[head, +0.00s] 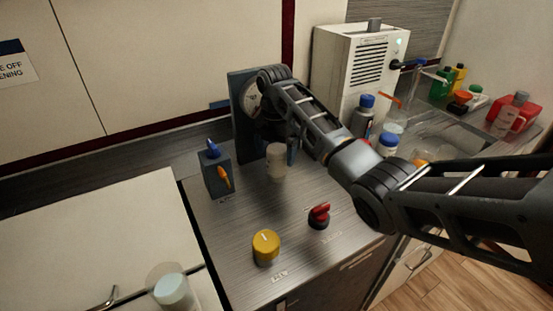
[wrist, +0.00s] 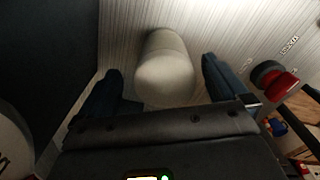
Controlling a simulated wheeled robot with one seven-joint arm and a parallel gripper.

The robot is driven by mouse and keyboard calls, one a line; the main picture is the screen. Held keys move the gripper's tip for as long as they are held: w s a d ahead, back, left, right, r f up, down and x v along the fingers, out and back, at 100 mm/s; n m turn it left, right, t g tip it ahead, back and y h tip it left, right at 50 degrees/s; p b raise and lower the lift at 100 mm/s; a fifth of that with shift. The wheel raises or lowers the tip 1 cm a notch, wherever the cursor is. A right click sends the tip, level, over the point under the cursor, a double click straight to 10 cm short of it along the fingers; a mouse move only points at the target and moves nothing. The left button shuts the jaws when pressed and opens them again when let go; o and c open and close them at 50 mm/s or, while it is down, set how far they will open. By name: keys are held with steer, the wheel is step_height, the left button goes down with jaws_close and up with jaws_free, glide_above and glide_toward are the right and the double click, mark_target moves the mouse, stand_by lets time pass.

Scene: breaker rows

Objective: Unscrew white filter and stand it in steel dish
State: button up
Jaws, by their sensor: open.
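The white filter (head: 277,164) is an off-white upright cylinder in front of a dark blue panel (head: 240,118) with a round gauge. My gripper (head: 278,150) is at the filter's upper part and hides its top in the head view. In the wrist view, the filter (wrist: 165,72) stands between the two dark fingers of my gripper (wrist: 162,66), with a visible gap on both sides. The fingers are apart and not closed on it. I cannot tell whether its lower end touches the counter. I cannot pick out the steel dish with certainty.
A yellow knob (head: 266,246), a red knob (head: 319,215) and a dark box (head: 215,175) with blue and orange levers stand on the steel counter (head: 235,220). Bottles and a white vented unit (head: 352,80) are behind my arm. A clear tray (head: 455,125) lies far right.

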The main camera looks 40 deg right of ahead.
steer(key=m, duration=0.4)
steer(key=shift+s+f+m, duration=0.1)
steer(key=shift+s+m, duration=0.05)
steer(key=shift+m, duration=0.15)
steer(key=m, duration=0.3)
steer(key=shift+s+d, duration=0.1)
steer(key=c, duration=1.4)
steer(key=n, duration=0.3)
steer(key=shift+n, duration=0.3)
steer(key=n, duration=0.4)
